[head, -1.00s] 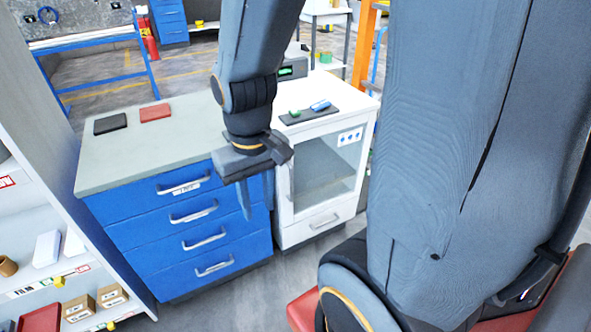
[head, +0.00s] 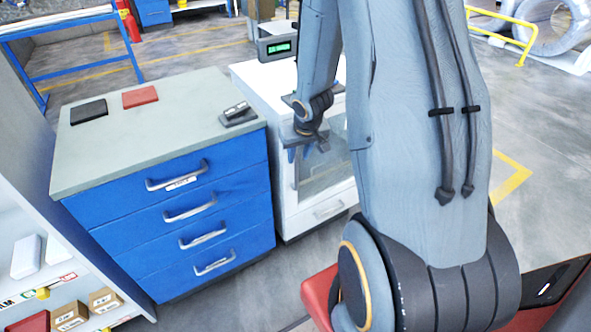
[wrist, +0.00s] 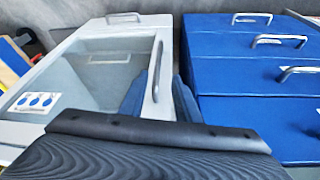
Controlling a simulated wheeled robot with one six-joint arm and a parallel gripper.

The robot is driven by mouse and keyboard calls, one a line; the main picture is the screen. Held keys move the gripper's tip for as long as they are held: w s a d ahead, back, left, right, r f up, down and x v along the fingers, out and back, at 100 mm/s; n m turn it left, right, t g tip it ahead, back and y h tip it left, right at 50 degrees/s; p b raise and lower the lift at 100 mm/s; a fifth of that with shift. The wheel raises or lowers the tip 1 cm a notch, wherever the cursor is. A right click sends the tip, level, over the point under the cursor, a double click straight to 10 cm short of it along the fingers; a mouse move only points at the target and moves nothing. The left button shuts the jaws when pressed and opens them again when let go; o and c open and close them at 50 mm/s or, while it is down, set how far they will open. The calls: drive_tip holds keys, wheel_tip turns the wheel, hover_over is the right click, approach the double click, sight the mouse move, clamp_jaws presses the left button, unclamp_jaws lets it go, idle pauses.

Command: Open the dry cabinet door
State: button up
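The dry cabinet (head: 262,72) is white with a glass-front door (head: 335,172), which is shut. In the wrist view the glass door (wrist: 88,85) fills the left half. Its upright grey handle (wrist: 157,68) runs along the door edge on the side of the blue drawers. My gripper (head: 307,150) is in front of the cabinet door, fingers pointing at it. In the wrist view my gripper (wrist: 160,98) is open, with the handle's near part showing between the fingers. I cannot tell whether they touch it. My arm hides part of the cabinet in the head view.
A blue drawer unit (head: 185,190) with several bar handles stands left of the cabinet. On its top lie a black item (head: 89,111), a red item (head: 141,97) and a small grey device (head: 237,114). A shelf with boxes (head: 70,315) is at lower left. Floor is free at right.

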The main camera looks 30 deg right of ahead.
sight(297, 164)
drive_tip(key=shift+w+d+f, duration=0.2)
drive_tip(key=shift+w+f, duration=0.05)
drive_tip(key=shift+f, duration=0.2)
drive_tip(key=shift+w+d+f, duration=0.2)
drive_tip(key=shift+f, duration=0.2)
drive_tip(key=b+x, duration=0.3)
drive_tip(key=x, duration=0.4)
drive_tip(key=shift+w+f, duration=0.2)
drive_tip(key=shift+f, duration=0.05)
clamp_jaws()
